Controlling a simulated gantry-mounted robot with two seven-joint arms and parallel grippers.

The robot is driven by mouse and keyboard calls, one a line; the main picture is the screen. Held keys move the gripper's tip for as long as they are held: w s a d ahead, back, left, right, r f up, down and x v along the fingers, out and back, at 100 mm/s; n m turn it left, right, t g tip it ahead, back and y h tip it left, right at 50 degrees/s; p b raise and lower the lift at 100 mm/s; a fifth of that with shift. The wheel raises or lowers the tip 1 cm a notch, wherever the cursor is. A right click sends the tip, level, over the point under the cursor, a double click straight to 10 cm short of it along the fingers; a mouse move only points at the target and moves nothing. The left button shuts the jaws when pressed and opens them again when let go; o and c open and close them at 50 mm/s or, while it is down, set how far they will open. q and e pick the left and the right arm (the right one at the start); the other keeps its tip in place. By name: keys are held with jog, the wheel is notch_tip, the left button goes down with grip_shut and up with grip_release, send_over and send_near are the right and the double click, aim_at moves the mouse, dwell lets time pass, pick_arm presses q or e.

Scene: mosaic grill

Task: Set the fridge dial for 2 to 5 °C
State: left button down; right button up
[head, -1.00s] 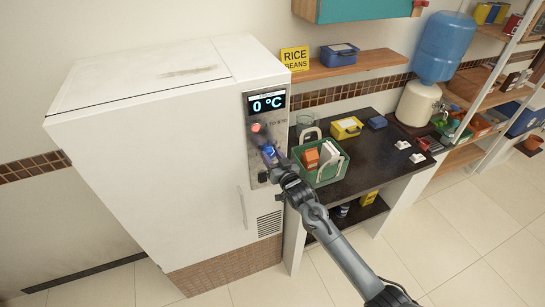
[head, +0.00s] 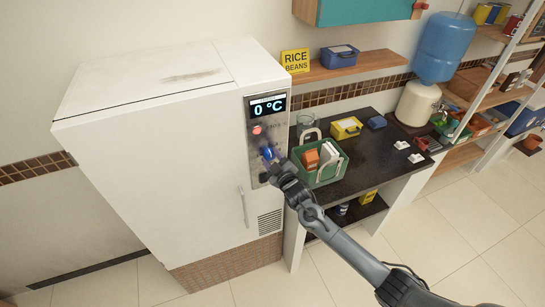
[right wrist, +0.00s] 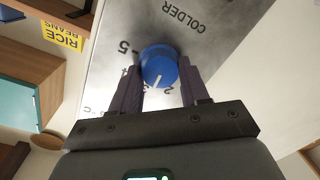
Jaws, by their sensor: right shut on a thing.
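The white fridge (head: 150,155) has a metal control panel with a display (head: 267,107) reading 0 °C. The blue dial (right wrist: 159,66) sits on that panel, and it also shows in the head view (head: 268,153). In the right wrist view its white pointer mark lies on the side nearest my gripper, by the numbers 2 and 3. COLDER is printed on the panel beyond the dial. My right gripper (right wrist: 158,86) is shut on the dial, one finger on each side; in the head view it covers the lower panel (head: 272,163). My left gripper is not in view.
A red button or lamp (head: 257,130) is above the dial. Right of the fridge, a dark counter (head: 365,165) holds a green crate (head: 321,176) close to my right arm. The floor in front is clear.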

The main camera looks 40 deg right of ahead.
jog(key=n+p, duration=0.1)
jog(key=n, duration=0.5)
jog(key=shift+a+h, duration=0.1)
jog(key=shift+h, duration=0.2)
jog(key=shift+n+p, duration=0.3)
jog(key=shift+n, duration=0.3)
jog(key=shift+f, duration=0.1)
jog(key=o, duration=1.1)
jog(key=shift+c, duration=0.2)
